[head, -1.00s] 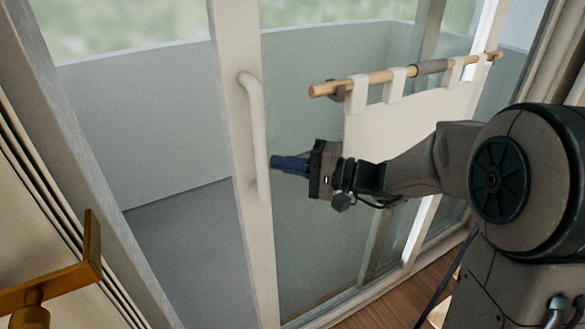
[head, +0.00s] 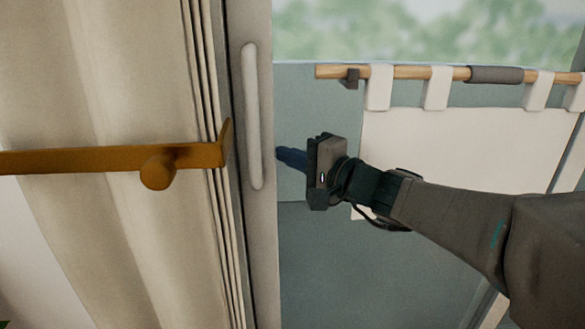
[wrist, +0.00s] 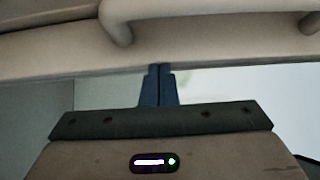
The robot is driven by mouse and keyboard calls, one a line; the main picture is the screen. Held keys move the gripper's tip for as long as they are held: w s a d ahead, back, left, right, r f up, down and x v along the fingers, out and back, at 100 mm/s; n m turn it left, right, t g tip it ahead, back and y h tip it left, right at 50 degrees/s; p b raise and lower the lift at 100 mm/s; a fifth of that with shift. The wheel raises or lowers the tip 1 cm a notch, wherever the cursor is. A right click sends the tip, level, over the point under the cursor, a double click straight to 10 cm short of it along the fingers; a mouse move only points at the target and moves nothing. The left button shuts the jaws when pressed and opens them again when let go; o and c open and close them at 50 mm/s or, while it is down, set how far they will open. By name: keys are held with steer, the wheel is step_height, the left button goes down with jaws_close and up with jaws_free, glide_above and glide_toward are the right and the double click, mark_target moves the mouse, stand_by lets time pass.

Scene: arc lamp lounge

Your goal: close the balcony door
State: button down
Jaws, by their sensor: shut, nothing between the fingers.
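The balcony door is a sliding glass panel (head: 330,265) with a pale stile (head: 262,230) and a white vertical bar handle (head: 251,115). The stile stands right beside the curtain and left jamb, with no balcony showing between them. Whether it touches the jamb is hard to tell. My gripper (head: 279,156) is shut and empty, its blue fingertips at the stile's right edge, right of the handle. In the wrist view, the shut fingers (wrist: 158,70) meet the stile edge (wrist: 60,62), and the handle (wrist: 118,25) lies beyond them. Contact looks likely.
A beige curtain (head: 95,90) hangs at the left, with a brass bracket (head: 110,158) in front of it. A wooden rod (head: 420,73) with a white cloth panel (head: 450,150) spans the glass behind my arm.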

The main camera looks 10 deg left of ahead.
steer(key=shift+a+r, duration=0.15)
steer(key=shift+s, duration=0.1)
steer(key=s+d+n+g+h+p, duration=0.3)
steer(key=s+d+g+h+p, duration=0.3)
steer(key=s+d+p, duration=0.65)
steer(key=s+d+r+n+h+p, duration=0.1)
steer(key=s+d+r+h+p, duration=0.2)
steer(key=d+p, duration=0.4)
steer(key=s+d+r+n+h+p, duration=0.1)
steer(key=s+d+r+h+p, duration=0.1)
steer(key=d+h+p, duration=0.4)
steer(key=s+d+p, duration=0.1)
steer(key=p, duration=0.2)
steer(key=shift+r+n+h, duration=0.3)
steer(key=shift+r, duration=0.1)
